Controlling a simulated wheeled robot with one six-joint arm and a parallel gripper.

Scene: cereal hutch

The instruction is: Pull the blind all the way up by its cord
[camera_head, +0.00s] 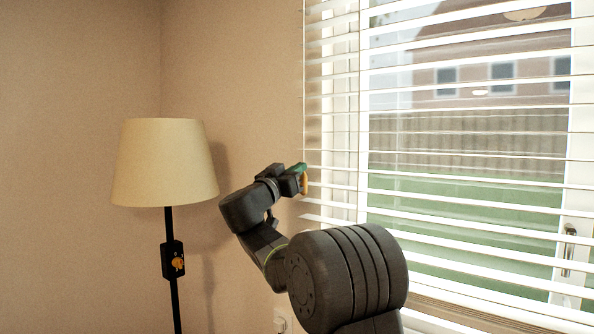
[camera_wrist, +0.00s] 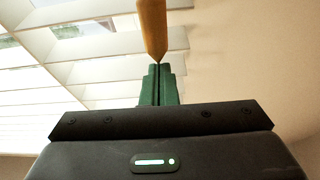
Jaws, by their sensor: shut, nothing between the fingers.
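The white slatted blind (camera_head: 450,184) hangs lowered over the window, its slats open. Its thin cord (camera_head: 304,80) runs down along the blind's left edge. A tan, wooden-looking tassel (camera_head: 305,184) hangs at the cord's lower end, right by my fingertips. My gripper (camera_head: 301,168) is raised at the blind's left edge, its green fingers shut with nothing between them. In the wrist view the tassel (camera_wrist: 152,26) tapers to a point just at the tips of the closed fingers (camera_wrist: 158,68). I cannot tell whether they touch.
A floor lamp (camera_head: 165,165) with a cream shade and black pole stands to the left of my arm. The window has a white frame and a handle (camera_head: 569,245) at right. The beige wall (camera_head: 240,80) above my gripper is bare.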

